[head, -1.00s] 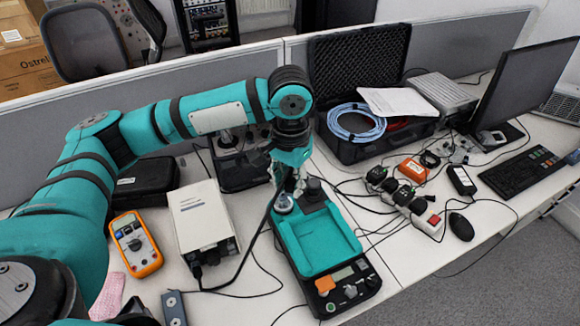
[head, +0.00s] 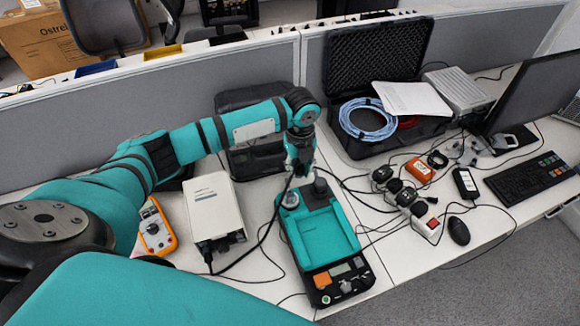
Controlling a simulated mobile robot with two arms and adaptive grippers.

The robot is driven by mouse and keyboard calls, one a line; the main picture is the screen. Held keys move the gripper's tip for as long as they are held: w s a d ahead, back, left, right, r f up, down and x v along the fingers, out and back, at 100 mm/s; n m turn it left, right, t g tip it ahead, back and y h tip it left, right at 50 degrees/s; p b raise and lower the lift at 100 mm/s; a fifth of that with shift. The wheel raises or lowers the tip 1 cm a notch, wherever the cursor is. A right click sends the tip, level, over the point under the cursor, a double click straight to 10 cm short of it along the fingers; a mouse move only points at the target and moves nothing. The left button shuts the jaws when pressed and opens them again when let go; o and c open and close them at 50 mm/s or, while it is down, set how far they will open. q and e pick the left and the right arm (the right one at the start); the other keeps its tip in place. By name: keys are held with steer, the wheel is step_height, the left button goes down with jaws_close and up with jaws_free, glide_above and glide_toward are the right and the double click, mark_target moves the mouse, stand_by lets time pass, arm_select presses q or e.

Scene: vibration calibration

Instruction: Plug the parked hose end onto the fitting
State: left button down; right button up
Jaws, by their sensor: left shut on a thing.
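My left gripper (head: 299,170) points down over the back of the teal-topped device (head: 327,238) and is shut on the end of a black hose (head: 268,228). The hose runs from the front of the white box (head: 214,208) up to the gripper. The hose end itself is small and mostly hidden by the fingers. A round metallic part (head: 290,200) sits at the device's back left, just below the gripper; a black knob-like part (head: 320,190) stands beside it. I cannot tell which is the fitting, or whether the hose end touches either. My right gripper is not in view.
An orange multimeter (head: 155,230) lies left of the white box. An open black case (head: 375,75) with a coiled blue cable (head: 367,122) stands at the back. A power strip (head: 425,218) and loose cables lie right of the device. A grey partition (head: 200,90) closes the back.

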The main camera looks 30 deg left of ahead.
arm_select(q)
steer(key=a+f+m+p, duration=0.1)
steer(key=m, duration=0.2)
steer(key=m+b, duration=0.3)
glide_above(290, 195)
step_height(290, 195, down, 6)
steer(key=shift+r, duration=0.1)
steer(key=shift+f+b, duration=0.35)
steer(key=shift+f, duration=0.15)
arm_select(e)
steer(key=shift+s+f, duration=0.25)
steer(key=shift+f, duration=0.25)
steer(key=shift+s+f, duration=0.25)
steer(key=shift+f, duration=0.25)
arm_select(q)
steer(key=shift+w+f, duration=0.1)
steer(key=shift+f, duration=0.25)
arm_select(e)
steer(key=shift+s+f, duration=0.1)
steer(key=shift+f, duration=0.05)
arm_select(q)
steer(key=shift+f, duration=0.75)
stand_by(1.8)
steer(key=shift+m, duration=0.4)
steer(key=shift+m+b, duration=0.5)
steer(key=shift+m, duration=1.3)
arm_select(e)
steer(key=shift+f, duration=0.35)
